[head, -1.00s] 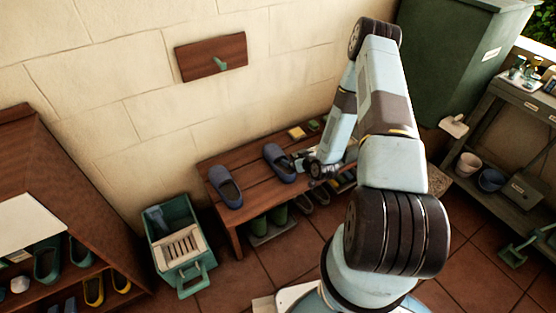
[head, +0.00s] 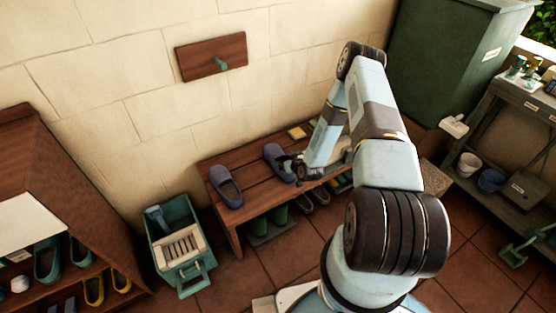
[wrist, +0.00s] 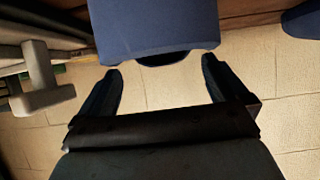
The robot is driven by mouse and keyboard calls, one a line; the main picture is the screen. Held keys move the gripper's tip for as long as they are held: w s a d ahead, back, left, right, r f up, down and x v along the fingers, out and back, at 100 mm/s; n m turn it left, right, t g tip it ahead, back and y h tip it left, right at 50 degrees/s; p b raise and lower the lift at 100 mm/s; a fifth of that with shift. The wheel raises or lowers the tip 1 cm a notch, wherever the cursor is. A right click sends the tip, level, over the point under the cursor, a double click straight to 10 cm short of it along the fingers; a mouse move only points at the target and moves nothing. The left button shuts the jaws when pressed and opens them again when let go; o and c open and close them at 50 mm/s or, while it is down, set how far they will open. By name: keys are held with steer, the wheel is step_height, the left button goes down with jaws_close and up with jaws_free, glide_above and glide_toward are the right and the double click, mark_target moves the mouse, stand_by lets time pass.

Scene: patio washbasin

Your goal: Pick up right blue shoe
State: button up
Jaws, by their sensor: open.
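Two blue shoes lie side by side on the brown slatted bench. The right blue shoe (head: 275,158) is nearer the bench's middle, and the left blue shoe (head: 228,190) is to its left. My gripper (head: 293,165) is at the right side of the right shoe, close to it. In the wrist view, my gripper's two dark fingers (wrist: 160,68) are spread apart with nothing between them. The right shoe (wrist: 155,25) shows just beyond the fingertips, roughly centred. Part of the left shoe (wrist: 303,20) shows at the top right corner.
The bench (head: 238,222) stands against a pale block wall, with boots beneath. A yellow sponge (head: 297,132) lies at its back. A teal crate (head: 190,262) stands on the floor to the left. A shoe rack (head: 60,190) is farther left, and a green bin (head: 450,60) is at the right.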

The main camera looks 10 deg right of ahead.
mark_target(280, 158)
steer(key=x, duration=0.5)
steer(key=shift+s+a+f, duration=0.1)
steer(key=shift+s+f, duration=0.05)
steer(key=c, duration=0.9)
